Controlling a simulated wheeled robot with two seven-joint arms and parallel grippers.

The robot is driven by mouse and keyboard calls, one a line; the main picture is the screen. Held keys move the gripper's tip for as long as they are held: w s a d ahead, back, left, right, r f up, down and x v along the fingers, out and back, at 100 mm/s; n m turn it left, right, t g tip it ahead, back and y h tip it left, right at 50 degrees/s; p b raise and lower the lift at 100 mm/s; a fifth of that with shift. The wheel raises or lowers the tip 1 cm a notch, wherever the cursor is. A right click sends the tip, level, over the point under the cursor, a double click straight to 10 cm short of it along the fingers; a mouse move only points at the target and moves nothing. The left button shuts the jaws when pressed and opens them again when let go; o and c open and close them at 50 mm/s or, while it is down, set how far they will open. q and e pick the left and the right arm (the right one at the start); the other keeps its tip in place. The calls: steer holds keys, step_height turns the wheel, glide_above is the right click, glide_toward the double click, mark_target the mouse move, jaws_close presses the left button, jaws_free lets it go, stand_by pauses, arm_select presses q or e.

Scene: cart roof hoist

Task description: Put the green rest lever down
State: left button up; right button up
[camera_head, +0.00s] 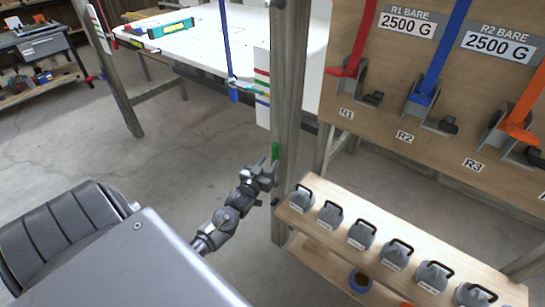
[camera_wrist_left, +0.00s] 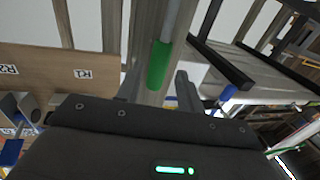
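The green rest lever (camera_head: 275,152) shows as a short green grip on the upright grey post, partly hidden behind my left gripper in the head view. In the left wrist view the green grip (camera_wrist_left: 160,66) sits at the end of a grey rod, just ahead of the fingers. My left gripper (camera_head: 266,165) is close beside the post and just below the green grip. Its fingers look apart, with nothing visibly held between them. Whether a finger touches the lever I cannot tell. My right gripper is not in view.
The wooden post (camera_head: 285,100) stands right at my left gripper. A shelf (camera_head: 312,226) with several grey weights is to its right. A board with red, blue and orange levers (camera_head: 430,75) is behind. A white panel (camera_head: 240,30) lies at the back. Floor at left is clear.

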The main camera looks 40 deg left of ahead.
mark_target(273, 157)
arm_select(q)
steer(key=shift+x, duration=2)
steer(key=shift+c, duration=0.5)
jaws_close()
steer(key=shift+d+f, duration=0.1)
